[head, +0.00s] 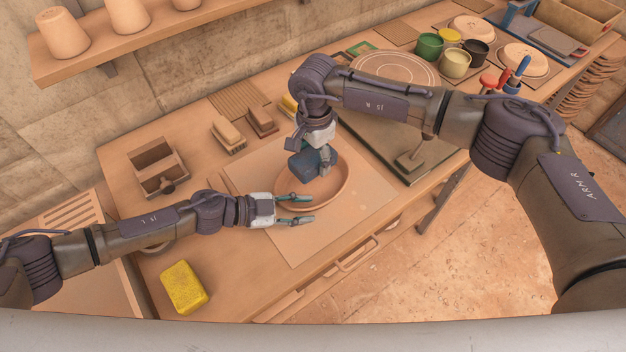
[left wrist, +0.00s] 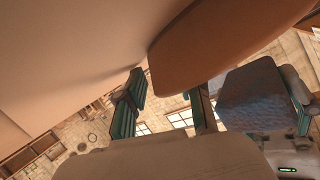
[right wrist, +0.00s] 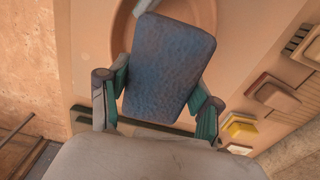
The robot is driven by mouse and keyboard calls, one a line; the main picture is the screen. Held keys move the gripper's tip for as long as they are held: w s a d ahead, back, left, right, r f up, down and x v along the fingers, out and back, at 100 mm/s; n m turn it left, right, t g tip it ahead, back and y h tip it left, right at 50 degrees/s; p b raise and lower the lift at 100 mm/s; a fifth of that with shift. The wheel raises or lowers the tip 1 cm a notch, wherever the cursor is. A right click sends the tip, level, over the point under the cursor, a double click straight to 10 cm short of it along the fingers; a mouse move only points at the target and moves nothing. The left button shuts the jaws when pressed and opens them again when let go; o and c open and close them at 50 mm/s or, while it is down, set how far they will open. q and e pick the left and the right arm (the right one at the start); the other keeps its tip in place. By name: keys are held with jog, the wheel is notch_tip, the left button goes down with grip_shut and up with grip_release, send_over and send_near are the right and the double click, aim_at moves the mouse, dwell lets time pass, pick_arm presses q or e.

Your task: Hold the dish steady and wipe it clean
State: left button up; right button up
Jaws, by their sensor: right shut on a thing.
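The terracotta oval dish (head: 338,190) sits on a pale board (head: 345,235) on the bench. My left gripper (head: 312,208) is at the dish's near left side with its fingers apart. Its upper finger overlaps the rim in the head view; I cannot tell whether it touches. In the left wrist view the dish (left wrist: 205,45) shows beyond the fingers.
A yellow sponge (head: 183,287) lies at the bench's front left. A wooden box (head: 157,167) and brushes (head: 228,135) stand behind my left arm. A dark-topped table (head: 420,170) with a scraper-like tool is to the right. Paint pots (head: 456,62) stand farther back.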

pick_arm(q)
jog(key=v, duration=1.2)
jog(key=shift+r, duration=0.1)
